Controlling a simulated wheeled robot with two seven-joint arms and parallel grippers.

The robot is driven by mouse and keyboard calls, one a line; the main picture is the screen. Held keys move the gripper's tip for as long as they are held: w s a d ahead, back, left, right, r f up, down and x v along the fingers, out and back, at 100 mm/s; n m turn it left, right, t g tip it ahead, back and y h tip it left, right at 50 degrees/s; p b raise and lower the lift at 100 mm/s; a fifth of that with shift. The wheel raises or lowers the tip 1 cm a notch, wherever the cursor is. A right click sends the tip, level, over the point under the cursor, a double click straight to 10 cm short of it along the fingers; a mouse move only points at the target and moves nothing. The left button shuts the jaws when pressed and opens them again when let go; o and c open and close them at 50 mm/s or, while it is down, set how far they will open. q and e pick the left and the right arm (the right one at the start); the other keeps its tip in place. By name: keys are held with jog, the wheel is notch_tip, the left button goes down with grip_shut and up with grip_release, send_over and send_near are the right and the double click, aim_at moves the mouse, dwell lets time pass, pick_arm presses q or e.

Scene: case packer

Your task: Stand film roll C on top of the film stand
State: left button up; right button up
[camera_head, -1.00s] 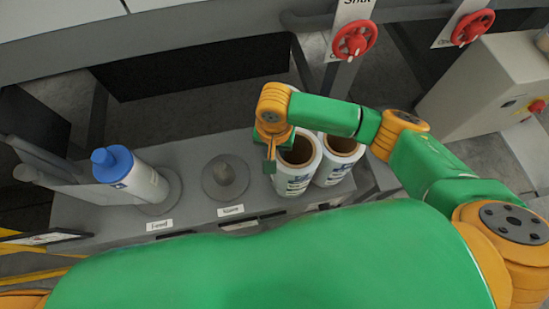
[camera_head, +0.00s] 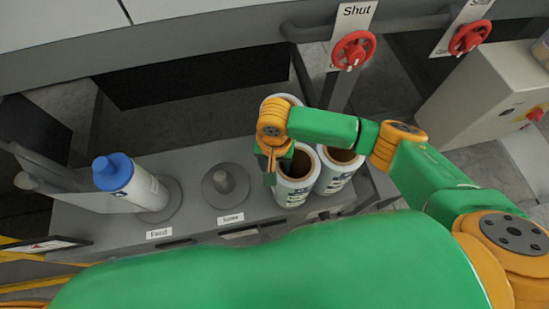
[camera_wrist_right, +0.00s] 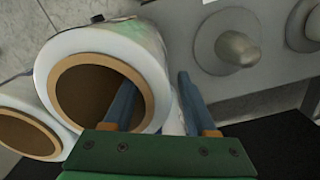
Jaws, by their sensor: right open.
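White film rolls with brown hollow cores stand to the right of the spindles in the head view: a near one (camera_head: 296,188) and one beside it (camera_head: 335,180). Which is roll C cannot be read. My right gripper (camera_head: 272,168) is at the near roll's left rim. In the right wrist view the gripper (camera_wrist_right: 160,105) is open, one finger inside the core of a roll (camera_wrist_right: 152,60) and the other outside its wall. A grey disc with a bare peg (camera_head: 225,184), labelled "Spare", stands to the left. My left gripper is out of view.
A white cylinder with a blue top (camera_head: 125,178) leans on a disc labelled "Feed" (camera_head: 159,233). Another white rim (camera_head: 287,97) shows behind my right wrist. Red valve wheels (camera_head: 353,50) and a beige cabinet (camera_head: 490,95) stand beyond.

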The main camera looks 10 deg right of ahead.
notch_tip(320, 180, up, 11)
jog(key=shift+f, duration=0.1)
dwell(0.4)
